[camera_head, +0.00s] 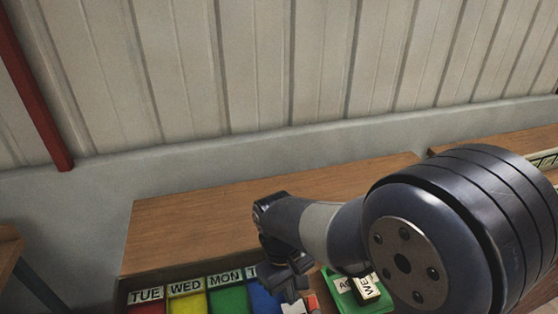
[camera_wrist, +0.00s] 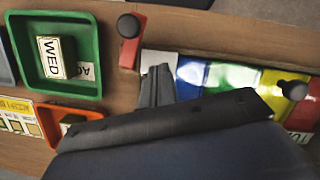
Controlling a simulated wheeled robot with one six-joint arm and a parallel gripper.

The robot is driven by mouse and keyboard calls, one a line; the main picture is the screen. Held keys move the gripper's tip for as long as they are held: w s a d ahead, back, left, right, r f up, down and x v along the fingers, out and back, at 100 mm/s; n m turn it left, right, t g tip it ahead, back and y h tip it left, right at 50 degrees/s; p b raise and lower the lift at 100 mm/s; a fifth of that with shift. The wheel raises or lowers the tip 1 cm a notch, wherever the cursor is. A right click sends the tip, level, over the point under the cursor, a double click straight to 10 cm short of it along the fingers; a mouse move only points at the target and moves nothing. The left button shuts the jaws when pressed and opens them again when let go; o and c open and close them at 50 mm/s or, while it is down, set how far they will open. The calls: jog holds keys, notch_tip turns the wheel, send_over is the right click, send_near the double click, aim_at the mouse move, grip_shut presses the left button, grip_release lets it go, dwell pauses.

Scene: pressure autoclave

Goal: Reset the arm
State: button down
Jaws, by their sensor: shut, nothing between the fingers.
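My arm reaches over a wooden workbench (camera_head: 180,232) in the head view, with my gripper (camera_head: 287,279) low in the middle, beside the blue section of a labelled colour rack. In the wrist view my gripper (camera_wrist: 158,86) shows as two dark fingers close together, shut and empty. My own dark wrist housing hides the lower middle of that view.
The colour rack (camera_head: 187,302) has sections marked TUE, WED and MON. A green tray (camera_wrist: 92,30) holds a box marked WED (camera_wrist: 57,58). An orange tray (camera_wrist: 48,112), a red piece with a black knob (camera_wrist: 129,50) and another black knob (camera_wrist: 292,89) are nearby.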

jog(key=shift+w+m, duration=0.55)
jog(key=shift+m, duration=0.65)
